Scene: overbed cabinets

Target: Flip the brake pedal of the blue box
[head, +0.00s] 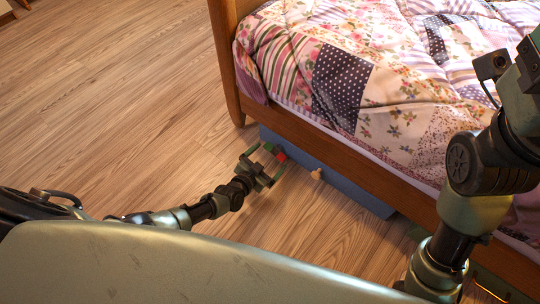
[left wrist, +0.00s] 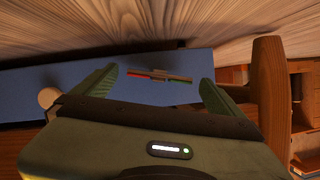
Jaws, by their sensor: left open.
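The blue box (head: 345,180) sits low under the bed's side rail, its long blue face toward me. It also shows in the left wrist view (left wrist: 70,92). The brake pedal is a small bar with a red end (head: 282,157) near the box's left end. In the left wrist view the pedal (left wrist: 160,76) has a red left part, a grey-brown middle and a green right part. My left gripper (head: 267,161) is open in front of it. In the left wrist view the pedal appears between the green fingers; contact cannot be told. My right gripper is out of view.
A round wooden knob (head: 316,174) sticks out of the box face, right of the pedal. The wooden bed leg (head: 226,70) stands just left of the box. The bed rail (head: 340,150) overhangs it. The wood floor (head: 120,110) to the left is clear.

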